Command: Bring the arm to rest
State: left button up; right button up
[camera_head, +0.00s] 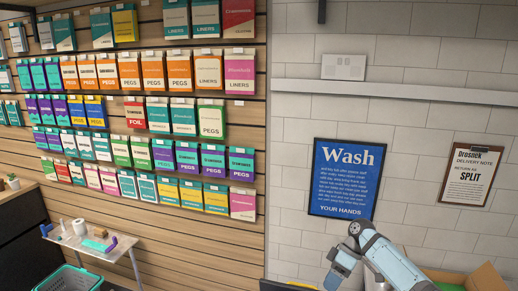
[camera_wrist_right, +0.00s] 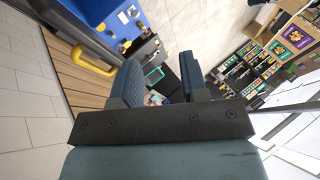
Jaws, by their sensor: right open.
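My right arm (camera_head: 393,262) rises into the lower right of the head view, bent at a grey joint in front of the tiled wall. In the right wrist view my right gripper (camera_wrist_right: 161,84) has its two dark padded fingers apart. Nothing shows between the fingers but the distant floor and room, so it holds nothing. The gripper's fingertips cannot be made out clearly in the head view. My left gripper is in neither view.
A slatted wall (camera_head: 150,229) carries rows of packets. A small table (camera_head: 118,245) with small items and a green basket (camera_head: 68,279) stand at lower left. A blue "Wash" sign (camera_head: 346,177) and a clipboard (camera_head: 467,176) hang on the tiles. An open cardboard box (camera_head: 486,277) is at lower right.

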jog(key=s+a+f+m+t, duration=0.3)
jog(key=s+f+t, duration=0.1)
jog(key=s+f, duration=0.5)
jog(key=s+a+f+m+t, duration=0.25)
jog(key=s+f, duration=0.45)
jog(key=f, duration=0.4)
jog(key=s+d+r+m+t+h, duration=0.1)
jog(key=s+t, duration=0.3)
jog(key=s, duration=0.5)
jog(key=s+d+r+m+t+h, duration=0.2)
jog(key=s+d+r+t, duration=0.1)
jog(key=s, duration=0.6)
jog(key=shift+s+d+r+m+t, duration=0.25)
jog(key=shift+r+m+t, duration=0.1)
jog(key=shift+r+t, duration=0.3)
